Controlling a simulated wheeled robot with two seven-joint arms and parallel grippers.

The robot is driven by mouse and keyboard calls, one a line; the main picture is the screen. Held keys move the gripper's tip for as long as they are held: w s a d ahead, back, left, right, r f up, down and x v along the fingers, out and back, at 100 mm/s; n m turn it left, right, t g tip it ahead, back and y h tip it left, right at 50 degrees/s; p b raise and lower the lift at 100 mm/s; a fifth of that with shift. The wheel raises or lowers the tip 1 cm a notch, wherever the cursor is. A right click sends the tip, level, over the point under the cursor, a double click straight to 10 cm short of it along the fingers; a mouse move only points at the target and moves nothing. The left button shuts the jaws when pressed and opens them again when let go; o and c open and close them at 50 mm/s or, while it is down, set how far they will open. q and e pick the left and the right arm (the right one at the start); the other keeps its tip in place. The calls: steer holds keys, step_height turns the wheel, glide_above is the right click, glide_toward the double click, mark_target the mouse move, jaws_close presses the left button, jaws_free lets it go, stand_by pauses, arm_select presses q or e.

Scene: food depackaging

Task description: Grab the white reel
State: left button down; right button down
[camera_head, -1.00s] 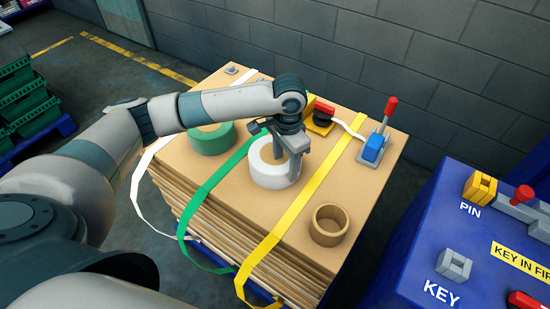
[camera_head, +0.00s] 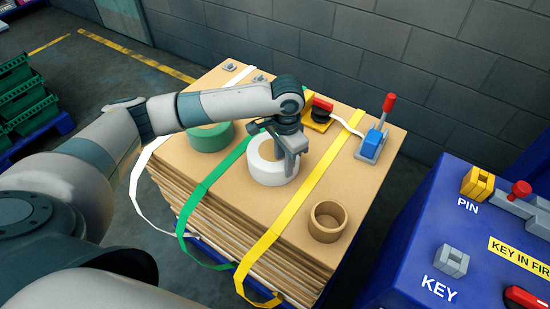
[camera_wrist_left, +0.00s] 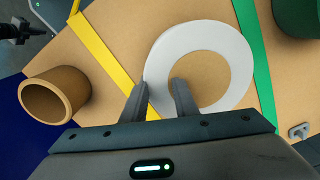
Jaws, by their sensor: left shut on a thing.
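The white reel (camera_head: 262,172) lies flat on the cardboard stack, between the green strap and the yellow strap. It also shows in the left wrist view (camera_wrist_left: 240,62) as a white ring. My left gripper (camera_head: 286,172) reaches down onto the reel's right side. In the left wrist view its two fingers (camera_wrist_left: 158,95) straddle the ring's wall, one inside the hole and one outside. The gripper is shut on that wall. The gripper hides part of the reel in the head view. My right gripper is not in view.
The cardboard stack (camera_head: 300,235) carries a green reel (camera_head: 210,138), a brown cardboard ring (camera_head: 328,221), a yellow strap (camera_head: 290,212), a green strap (camera_head: 212,184) and a red-handled blue tool (camera_head: 374,143). A blue console (camera_head: 430,240) stands at the right. A wall is behind.

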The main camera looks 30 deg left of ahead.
arm_select(q)
steer(key=shift+w, duration=0.1)
steer(key=shift+r+b, duration=0.4)
steer(key=shift+r, duration=0.4)
step_height(320, 180, up, 2)
steer(key=shift+r+b, duration=0.15)
steer(key=shift+b, duration=0.35)
steer(key=d+r+b, duration=0.3)
steer(key=d+r, duration=0.4)
steer(key=d, duration=0.4)
steer(key=shift+w+d, duration=0.35)
steer(key=shift+a, duration=0.1)
